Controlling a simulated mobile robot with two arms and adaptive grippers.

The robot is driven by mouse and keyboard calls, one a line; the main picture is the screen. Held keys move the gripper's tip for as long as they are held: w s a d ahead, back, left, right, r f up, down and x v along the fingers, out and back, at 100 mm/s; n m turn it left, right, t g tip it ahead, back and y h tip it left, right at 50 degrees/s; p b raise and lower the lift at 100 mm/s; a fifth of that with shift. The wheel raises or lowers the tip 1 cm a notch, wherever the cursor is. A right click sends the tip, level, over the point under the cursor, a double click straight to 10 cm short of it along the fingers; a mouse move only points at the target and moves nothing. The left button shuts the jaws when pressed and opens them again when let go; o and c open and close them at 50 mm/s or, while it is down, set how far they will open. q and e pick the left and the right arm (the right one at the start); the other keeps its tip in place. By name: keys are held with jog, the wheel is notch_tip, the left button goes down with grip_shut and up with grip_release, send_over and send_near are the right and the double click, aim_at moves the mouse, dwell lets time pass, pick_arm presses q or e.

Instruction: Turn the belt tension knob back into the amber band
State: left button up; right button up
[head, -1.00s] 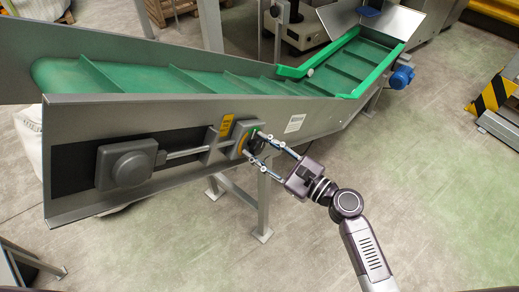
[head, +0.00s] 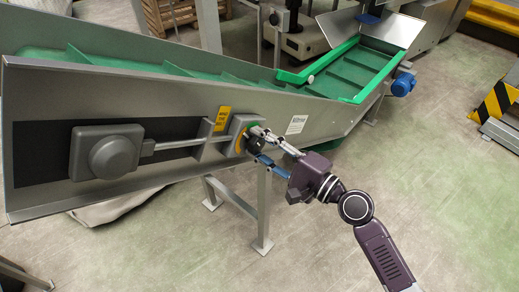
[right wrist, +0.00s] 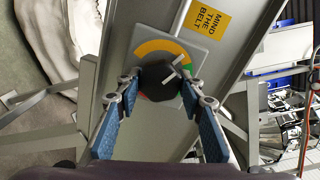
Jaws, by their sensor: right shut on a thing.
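The dark belt tension knob (right wrist: 158,82) sits on a grey dial plate (right wrist: 199,52) on the conveyor's side. An amber band (right wrist: 152,48) arcs over it, with green at its right end and a little red at lower left. The knob's white pointer (right wrist: 179,63) aims up and right, near where amber meets green; exactly which is hard to tell. My right gripper (right wrist: 162,86) is shut on the knob, one fingertip on each side. In the head view, my right gripper (head: 259,150) partly hides the knob and dial. My left gripper is out of view.
The conveyor (head: 180,110) with its green belt runs across the scene. A yellow label (head: 222,118) and a grey rod with a block (head: 107,152) lie left of the dial. A support leg (head: 264,208) stands below.

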jog(key=n+b, duration=0.1)
jog(key=n, duration=0.2)
jog(key=shift+f+n+b, duration=0.15)
jog(key=shift+n+b, duration=0.95)
jog(key=shift+n, duration=1.1)
jog(key=o, duration=1.2)
jog(key=shift+r, duration=0.2)
jog(key=v, duration=1.2)
